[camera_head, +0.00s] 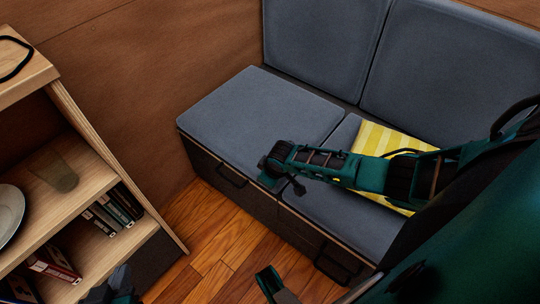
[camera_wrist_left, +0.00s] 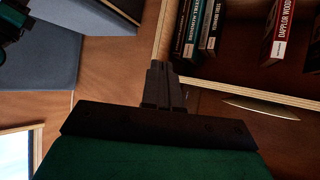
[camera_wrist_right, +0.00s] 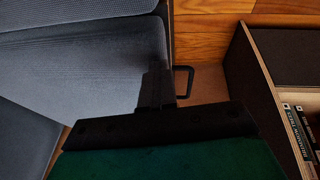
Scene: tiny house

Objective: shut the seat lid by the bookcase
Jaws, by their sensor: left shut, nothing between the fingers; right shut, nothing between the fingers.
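The seat lid by the bookcase (camera_head: 255,112) is a grey-blue cushioned panel at the left end of the bench. It lies flat on its dark base, with no open gap showing along its front edge. It also shows in the right wrist view (camera_wrist_right: 90,65). My right arm reaches in from the right over the bench, its end near the lid's front right corner. My right gripper (camera_wrist_right: 157,75) is shut and empty over the cushion. My left gripper (camera_head: 122,280) is low beside the bookcase (camera_head: 110,160); its shut, empty fingers show in the left wrist view (camera_wrist_left: 161,70).
A yellow striped cloth (camera_head: 375,140) lies on the neighbouring seat, partly under my right arm. A black handle (camera_head: 232,176) juts from the bench front. Wooden floor (camera_head: 205,228) is clear between.

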